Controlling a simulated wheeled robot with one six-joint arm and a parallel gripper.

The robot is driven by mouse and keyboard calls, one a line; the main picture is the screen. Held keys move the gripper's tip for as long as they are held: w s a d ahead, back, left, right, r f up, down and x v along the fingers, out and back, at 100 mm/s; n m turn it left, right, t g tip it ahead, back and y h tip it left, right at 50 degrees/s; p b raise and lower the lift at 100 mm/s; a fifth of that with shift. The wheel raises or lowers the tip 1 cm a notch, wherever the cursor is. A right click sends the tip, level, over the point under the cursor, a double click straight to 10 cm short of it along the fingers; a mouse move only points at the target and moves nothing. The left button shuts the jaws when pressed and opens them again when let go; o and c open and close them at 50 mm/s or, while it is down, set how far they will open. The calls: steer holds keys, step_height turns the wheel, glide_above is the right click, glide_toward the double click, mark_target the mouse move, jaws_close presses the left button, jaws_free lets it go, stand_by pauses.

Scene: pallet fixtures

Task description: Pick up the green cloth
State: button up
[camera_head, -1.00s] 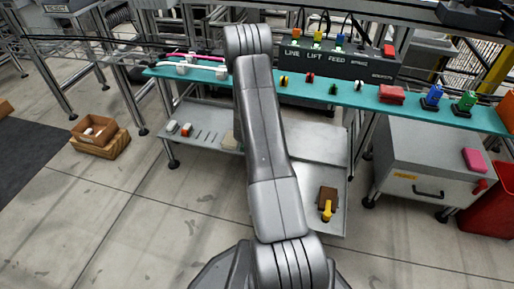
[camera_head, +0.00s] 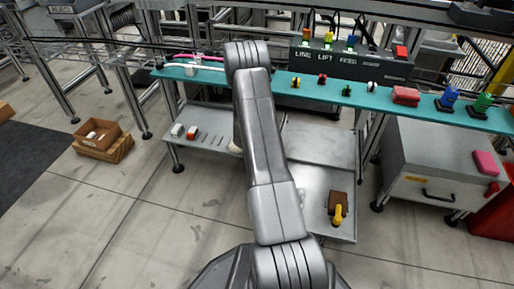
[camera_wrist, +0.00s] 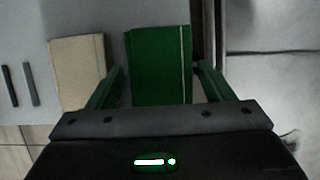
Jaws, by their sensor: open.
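The green cloth (camera_wrist: 160,45) is a folded rectangle with a pale line along its right side. It lies on the grey lower shelf in the wrist view. My gripper (camera_wrist: 160,72) is open, with one finger at each side of the cloth's near part. The cloth shows between the fingers, with a gap at each side; I cannot tell the height of the fingertips above it. In the head view my arm hides the gripper and the green cloth.
A beige cloth (camera_wrist: 78,72) lies just left of the left finger. A dark raised edge (camera_wrist: 207,35) runs right of the green cloth. A brown block with a yellow handle (camera_head: 338,208) sits on the lower shelf's right part. The teal shelf (camera_head: 437,114) is above.

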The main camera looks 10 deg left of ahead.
steer(key=shift+f, duration=0.15)
steer(key=c, duration=0.7)
steer(key=shift+c, duration=0.2)
step_height(320, 180, up, 4)
steer(key=p, duration=0.3)
steer(key=s+b, duration=0.5)
steer(key=s, duration=1.3)
steer(key=shift+a, duration=0.3)
